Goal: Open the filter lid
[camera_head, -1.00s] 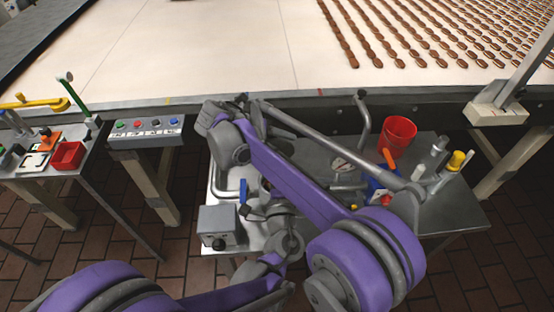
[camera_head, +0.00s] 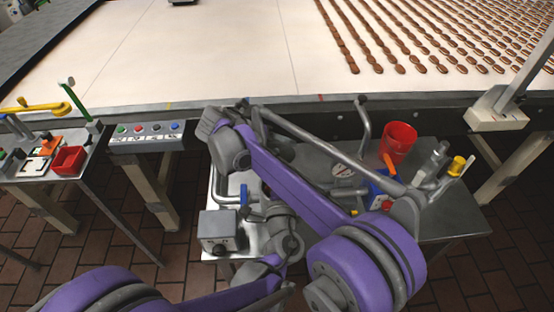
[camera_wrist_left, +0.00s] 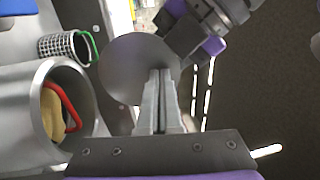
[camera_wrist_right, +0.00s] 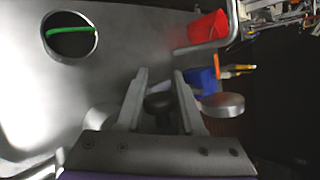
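In the left wrist view a round grey disc, which looks like the filter lid (camera_wrist_left: 125,68), stands at my left gripper's fingertips. My left gripper (camera_wrist_left: 160,72) has its fingers together in front of the disc; I cannot tell whether they touch it. An open metal housing (camera_wrist_left: 38,78) lies to the left, with a yellowish thing and a red handle (camera_wrist_left: 66,106) in its mouth. In the right wrist view my right gripper (camera_wrist_right: 160,75) has its fingers apart, with a dark knob (camera_wrist_right: 158,103) visible between them. My arms hide most of the filter in the head view.
A red bucket (camera_head: 399,142) and tools stand at the metal table's (camera_head: 455,215) right. A button panel (camera_head: 148,137) is at left. The long conveyor (camera_head: 200,60) runs behind.

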